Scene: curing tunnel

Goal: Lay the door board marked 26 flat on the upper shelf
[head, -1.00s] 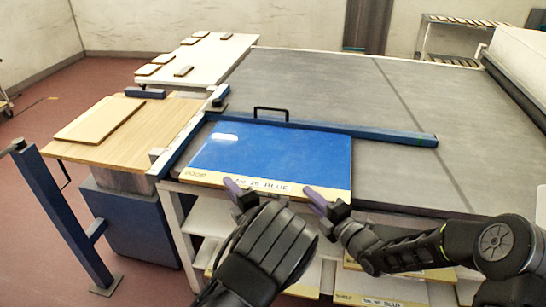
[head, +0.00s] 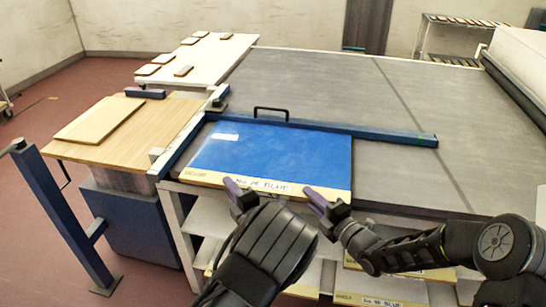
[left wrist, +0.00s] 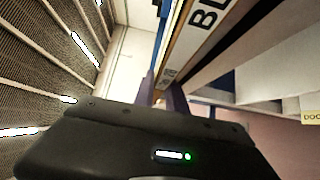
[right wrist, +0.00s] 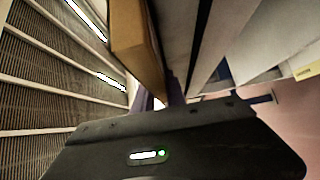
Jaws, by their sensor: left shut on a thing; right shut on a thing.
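The door board marked No. 26 BLUE (head: 270,155) has a glossy blue face and a pale wooden front edge with a label. It lies flat on the grey table top, its front edge at the table's front. My left gripper (head: 236,194) is shut on the front edge near the label's left end; the board's edge and letters also show in the left wrist view (left wrist: 190,45). My right gripper (head: 322,201) is shut on the same edge further right; the wooden edge shows in the right wrist view (right wrist: 135,45). The upper shelf (head: 205,215) is below the table top, partly hidden by my arms.
A blue rail (head: 385,135) with a black handle (head: 271,112) runs behind the board. A wooden-topped stand (head: 150,135) and blue post (head: 62,215) are at left. Other labelled boards (head: 385,300) lie on lower shelves. The grey table top (head: 320,85) behind is clear.

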